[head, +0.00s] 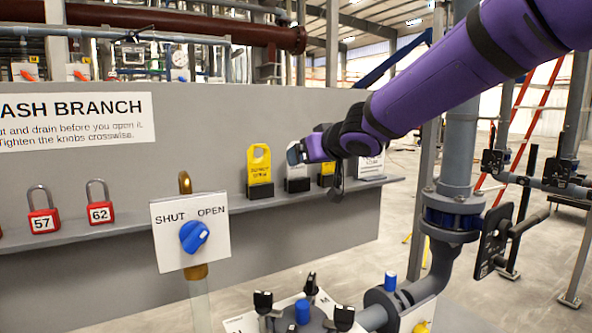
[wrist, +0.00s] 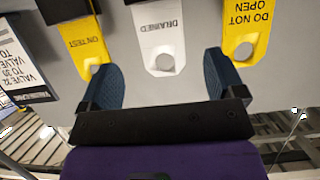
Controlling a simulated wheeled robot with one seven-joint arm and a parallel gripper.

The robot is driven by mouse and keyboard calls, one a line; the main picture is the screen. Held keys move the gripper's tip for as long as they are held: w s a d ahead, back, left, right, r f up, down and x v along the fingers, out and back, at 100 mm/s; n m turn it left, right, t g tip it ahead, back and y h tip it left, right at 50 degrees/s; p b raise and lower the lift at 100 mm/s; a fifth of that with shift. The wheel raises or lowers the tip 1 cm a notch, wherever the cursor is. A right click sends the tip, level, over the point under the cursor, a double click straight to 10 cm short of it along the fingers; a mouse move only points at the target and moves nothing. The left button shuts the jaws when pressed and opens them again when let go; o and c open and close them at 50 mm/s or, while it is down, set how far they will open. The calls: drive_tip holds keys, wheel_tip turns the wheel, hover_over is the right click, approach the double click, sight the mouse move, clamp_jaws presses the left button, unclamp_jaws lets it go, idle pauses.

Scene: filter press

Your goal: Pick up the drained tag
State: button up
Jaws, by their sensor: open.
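The white drained tag (wrist: 160,32) hangs into the middle of the wrist view, its lettering upside down there and its holed end toward me. In the head view the white tag (head: 298,171) stands in a black holder on the grey shelf, its top partly hidden by my gripper (head: 303,151). In the wrist view my gripper (wrist: 161,62) is open. One dark blue finger is on each side of the tag's holed end, with visible gaps. I cannot tell whether the tag's end reaches fully between the pads.
A yellow DO NOT OPEN tag (wrist: 244,28) and a yellow ON TEST tag (wrist: 88,42) stand close on either side. A white valve card (wrist: 22,65) is beyond the latter. Red padlocks (head: 44,222) and a SHUT/OPEN plate (head: 190,232) are to the left.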

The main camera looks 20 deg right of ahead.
sight(297, 167)
drive_tip(key=shift+r+x, duration=0.2)
drive_tip(key=shift+x, duration=4)
drive_tip(key=shift+a, duration=0.1)
drive_tip(key=shift+c, duration=0.4)
drive_tip(key=c, duration=0.9)
